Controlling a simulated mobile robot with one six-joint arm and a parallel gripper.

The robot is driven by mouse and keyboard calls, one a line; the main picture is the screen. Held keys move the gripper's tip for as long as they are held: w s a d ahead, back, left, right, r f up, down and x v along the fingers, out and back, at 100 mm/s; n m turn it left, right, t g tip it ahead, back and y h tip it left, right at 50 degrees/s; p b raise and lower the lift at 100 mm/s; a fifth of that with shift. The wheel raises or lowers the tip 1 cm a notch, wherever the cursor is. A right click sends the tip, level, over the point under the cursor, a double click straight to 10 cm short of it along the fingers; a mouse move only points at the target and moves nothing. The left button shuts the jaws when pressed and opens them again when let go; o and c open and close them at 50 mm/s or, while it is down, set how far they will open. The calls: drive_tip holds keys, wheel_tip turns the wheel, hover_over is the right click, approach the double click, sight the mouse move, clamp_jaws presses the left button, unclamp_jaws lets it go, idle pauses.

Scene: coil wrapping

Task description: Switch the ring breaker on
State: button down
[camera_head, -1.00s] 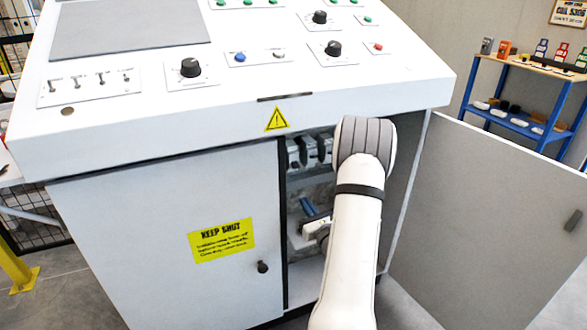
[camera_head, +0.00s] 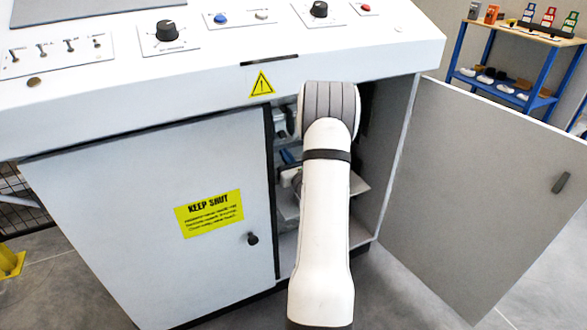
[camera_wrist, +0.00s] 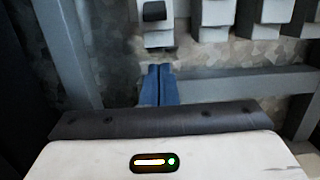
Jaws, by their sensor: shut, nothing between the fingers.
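A row of breakers runs along the top of the wrist view. The leftmost breaker (camera_wrist: 156,22) has a dark toggle, and paler units (camera_wrist: 215,14) stand to its right. No label is readable, so I cannot tell which is the ring breaker. My gripper (camera_wrist: 160,70) shows its blue fingers together and empty, with the tips just below the leftmost breaker. I cannot tell whether they touch it. In the head view my arm reaches into the open cabinet (camera_head: 145,215) and hides most of the breakers; only a bit of my blue gripper (camera_head: 289,156) shows.
The cabinet's right door (camera_head: 480,200) stands open to the right. The left door with the yellow KEEP SHUT sign (camera_head: 209,213) is closed. The console top overhangs the opening. In the wrist view a grey rail (camera_wrist: 245,80) crosses below the breakers. A blue shelf (camera_head: 520,60) stands far right.

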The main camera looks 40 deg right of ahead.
sight(282, 134)
drive_tip(key=shift+w+d+r+b, duration=0.1)
drive_tip(key=shift+w+r+b, duration=0.15)
drive_tip(key=shift+r, duration=0.35)
drive_tip(key=shift+w+d+r+b, duration=0.1)
drive_tip(key=shift+w+r, duration=0.2)
drive_tip(key=shift+r, duration=0.3)
drive_tip(key=shift+s+a+r, duration=0.15)
drive_tip(key=shift+s+r, duration=0.25)
drive_tip(key=shift+r, duration=0.35)
